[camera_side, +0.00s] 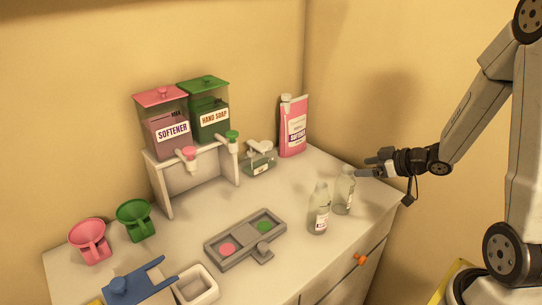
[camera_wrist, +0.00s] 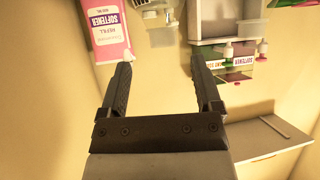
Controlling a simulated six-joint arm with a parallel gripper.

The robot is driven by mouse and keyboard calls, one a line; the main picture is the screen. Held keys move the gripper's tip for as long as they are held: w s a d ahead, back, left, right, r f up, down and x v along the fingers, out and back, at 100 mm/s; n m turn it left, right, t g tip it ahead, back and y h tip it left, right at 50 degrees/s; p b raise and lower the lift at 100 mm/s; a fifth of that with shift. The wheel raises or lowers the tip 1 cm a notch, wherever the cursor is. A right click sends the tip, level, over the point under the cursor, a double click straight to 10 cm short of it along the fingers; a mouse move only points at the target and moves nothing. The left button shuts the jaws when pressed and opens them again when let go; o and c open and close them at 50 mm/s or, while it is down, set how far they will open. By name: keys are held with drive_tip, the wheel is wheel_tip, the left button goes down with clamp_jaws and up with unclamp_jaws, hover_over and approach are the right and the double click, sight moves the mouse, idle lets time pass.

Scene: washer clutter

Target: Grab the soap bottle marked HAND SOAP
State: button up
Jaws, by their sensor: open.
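Two clear bottles stand upright at the counter's right: a front one (camera_side: 318,212) and a rear one (camera_side: 344,192). Their labels are too small to read. My gripper (camera_side: 366,167) is beside the top of the rear bottle, slightly to its right; I cannot tell whether they touch. In the wrist view my gripper (camera_wrist: 162,62) is open, with nothing visible held between the fingers.
A pink softener pouch (camera_side: 293,128) stands at the back corner, also in the wrist view (camera_wrist: 110,30). A low clear container (camera_side: 258,160) is beside it. A pink SOFTENER dispenser (camera_side: 167,125), a grey tray (camera_side: 245,240) and two funnels (camera_side: 90,240) are further left.

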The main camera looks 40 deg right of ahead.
sight(344, 189)
drive_tip(key=shift+x, duration=1.3)
drive_tip(key=shift+a, duration=0.1)
drive_tip(key=shift+x, duration=2.55)
drive_tip(key=shift+a, duration=0.1)
clamp_jaws()
